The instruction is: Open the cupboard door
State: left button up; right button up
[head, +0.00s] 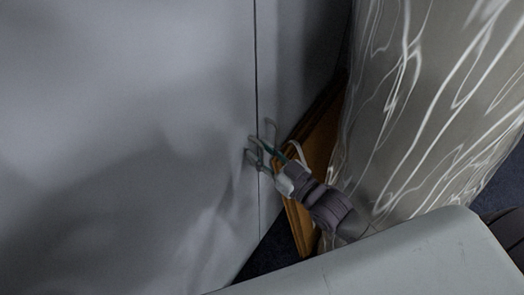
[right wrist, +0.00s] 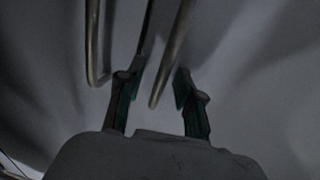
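The cupboard front (head: 130,130) is a large pale grey surface that fills the left of the head view. A dark vertical seam splits it. My right gripper (head: 256,152) is at this seam, with its arm coming from the lower right. In the right wrist view, two thin metal bar handles show: a left handle (right wrist: 92,45) and a right handle (right wrist: 172,52). My right gripper (right wrist: 160,82) has its green-padded fingers apart, on either side of the right handle's lower end. I cannot tell whether they touch it. The left handle lies outside the left finger. My left gripper is not visible.
A brown wooden piece (head: 320,130) stands just behind my right gripper. A grey cloth with white wavy lines (head: 435,95) hangs to the right, close to my right arm. A little dark blue floor (head: 272,250) shows below the cupboard.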

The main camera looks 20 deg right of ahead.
grip_shut()
dwell(0.3)
